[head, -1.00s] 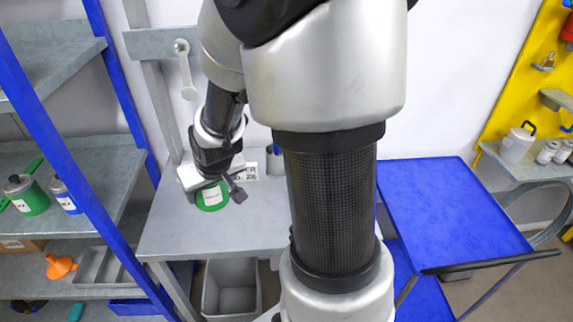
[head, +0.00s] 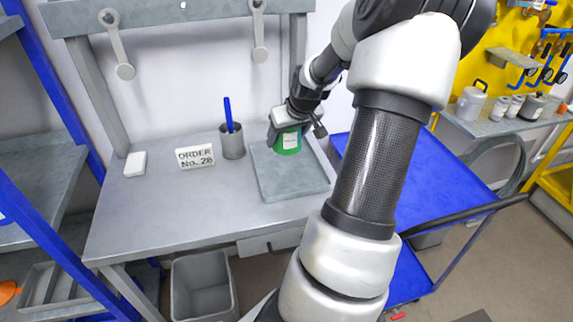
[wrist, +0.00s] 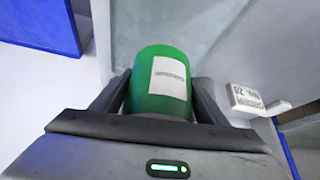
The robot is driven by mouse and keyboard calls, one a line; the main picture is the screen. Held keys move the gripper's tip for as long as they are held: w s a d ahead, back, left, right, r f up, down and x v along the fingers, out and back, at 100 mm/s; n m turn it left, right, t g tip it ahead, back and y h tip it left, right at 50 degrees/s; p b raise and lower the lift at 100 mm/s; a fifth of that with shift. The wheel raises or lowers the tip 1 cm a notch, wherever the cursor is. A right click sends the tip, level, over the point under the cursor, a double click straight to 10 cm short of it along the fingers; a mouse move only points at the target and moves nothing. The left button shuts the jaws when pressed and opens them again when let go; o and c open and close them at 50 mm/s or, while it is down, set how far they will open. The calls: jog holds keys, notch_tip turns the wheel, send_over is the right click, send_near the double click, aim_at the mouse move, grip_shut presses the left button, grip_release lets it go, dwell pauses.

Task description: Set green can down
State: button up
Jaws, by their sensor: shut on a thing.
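The green can (head: 289,142) with a white label is held in my gripper (head: 288,126), over the far part of a square grey mat (head: 300,186) on the grey workbench (head: 140,214). In the wrist view the can (wrist: 162,82) sits between the two fingers of my gripper (wrist: 158,112), which are shut on its sides. The can looks upright in the head view. I cannot tell whether its bottom touches the mat.
A blue cart (head: 440,185) stands to the right. A grey bin (head: 202,287) is below. The bench's front left is clear.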

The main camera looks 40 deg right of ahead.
aim_at(293, 145)
jog(key=shift+f+b, duration=0.55)
jog(key=shift+f, duration=3.2)
jog(key=shift+f, duration=0.1)
jog(key=o, duration=1.5)
jog(key=shift+f, duration=0.1)
jog(key=shift+s+r, duration=0.1)
jog(key=shift+r, duration=0.3)
jog(key=p+v, duration=0.3)
jog(key=v, duration=0.8)
jog(key=shift+s+a+r, duration=0.15)
